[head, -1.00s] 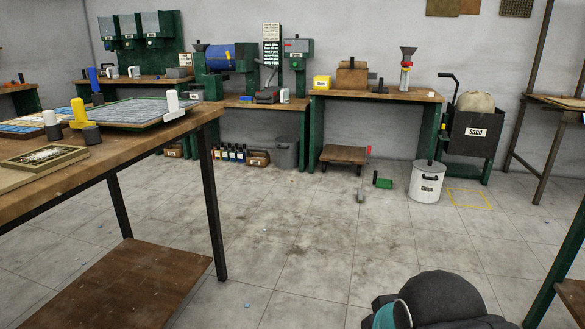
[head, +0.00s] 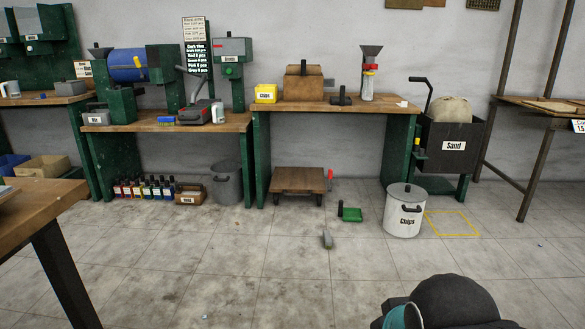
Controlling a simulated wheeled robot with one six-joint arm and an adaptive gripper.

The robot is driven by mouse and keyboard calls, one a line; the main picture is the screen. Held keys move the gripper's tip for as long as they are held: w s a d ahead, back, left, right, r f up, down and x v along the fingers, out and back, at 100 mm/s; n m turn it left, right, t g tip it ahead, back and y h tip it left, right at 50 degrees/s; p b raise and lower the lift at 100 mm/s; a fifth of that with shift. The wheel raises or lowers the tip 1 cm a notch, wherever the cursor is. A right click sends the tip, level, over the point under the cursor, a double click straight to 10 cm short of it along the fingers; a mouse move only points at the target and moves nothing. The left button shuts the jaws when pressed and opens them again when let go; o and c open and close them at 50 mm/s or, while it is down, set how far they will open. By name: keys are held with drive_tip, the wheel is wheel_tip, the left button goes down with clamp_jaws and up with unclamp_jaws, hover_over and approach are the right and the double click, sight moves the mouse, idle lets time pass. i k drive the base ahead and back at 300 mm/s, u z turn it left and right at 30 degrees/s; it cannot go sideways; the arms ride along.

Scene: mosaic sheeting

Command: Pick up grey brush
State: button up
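My gripper is not in view; only a dark rounded part of my own arm with a teal ring shows at the bottom right.
Behind are a low wooden trolley (head: 298,180) and a workbench (head: 335,104). A wooden table corner (head: 38,208) juts in at left. The floor before the brush is clear.

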sight(328, 241)
drive_tip(key=z, duration=0.15)
drive_tip(key=i, duration=2.8)
drive_tip(key=z, duration=0.05)
